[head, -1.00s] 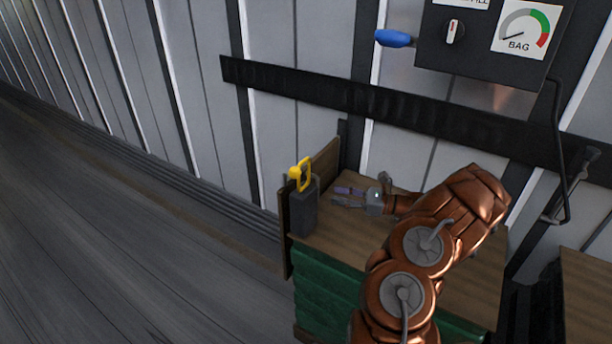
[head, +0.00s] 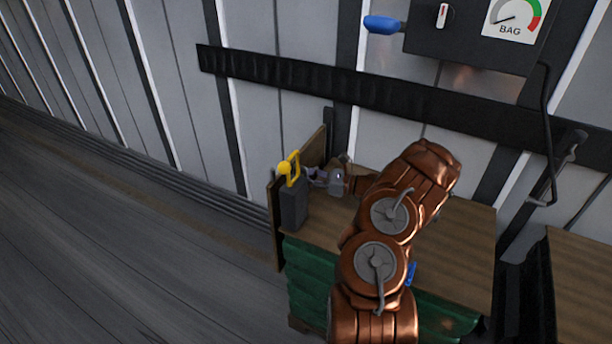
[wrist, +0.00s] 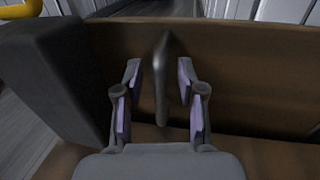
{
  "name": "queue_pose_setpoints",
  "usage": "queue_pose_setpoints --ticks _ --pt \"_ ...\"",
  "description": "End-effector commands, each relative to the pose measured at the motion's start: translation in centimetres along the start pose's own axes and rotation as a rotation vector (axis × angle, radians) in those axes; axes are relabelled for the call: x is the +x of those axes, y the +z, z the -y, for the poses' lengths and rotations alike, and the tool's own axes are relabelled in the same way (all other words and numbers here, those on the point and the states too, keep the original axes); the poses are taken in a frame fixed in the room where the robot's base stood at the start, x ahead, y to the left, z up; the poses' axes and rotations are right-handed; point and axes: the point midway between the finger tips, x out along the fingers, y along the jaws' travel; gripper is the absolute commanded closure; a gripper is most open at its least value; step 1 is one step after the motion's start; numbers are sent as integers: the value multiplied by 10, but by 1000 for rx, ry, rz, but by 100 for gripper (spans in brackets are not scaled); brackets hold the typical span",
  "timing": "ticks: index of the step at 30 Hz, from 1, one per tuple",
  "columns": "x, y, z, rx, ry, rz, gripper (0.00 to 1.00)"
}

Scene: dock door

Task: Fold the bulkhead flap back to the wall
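The bulkhead flap looks to be the upright brown board (head: 310,148) at the left end of the wooden top. It fills the middle of the wrist view (wrist: 240,70). A dark upright handle (wrist: 161,80) stands out from its near face. My gripper (wrist: 158,92) is open, with its purple-padded fingers on either side of the handle and gaps to both. That block (wrist: 50,75) stands left of my fingers in the wrist view.
The wooden top (head: 455,245) rests on a green ribbed load (head: 310,285). A black rail (head: 350,98) runs along the ribbed wall. A control box (head: 470,40) with a blue knob (head: 383,25) hangs above. The floor (head: 130,240) at left is clear.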

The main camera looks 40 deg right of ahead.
Motion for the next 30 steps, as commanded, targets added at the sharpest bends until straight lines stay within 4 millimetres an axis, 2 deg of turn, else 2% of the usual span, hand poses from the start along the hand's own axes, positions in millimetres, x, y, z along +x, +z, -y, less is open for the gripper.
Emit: queue_pose_setpoints --ticks 8,19,30 --pt "2 0 0 0 0 0 61" --pt "1 0 0 0 0 -1 99" --pt "1 0 0 0 0 -1 100"
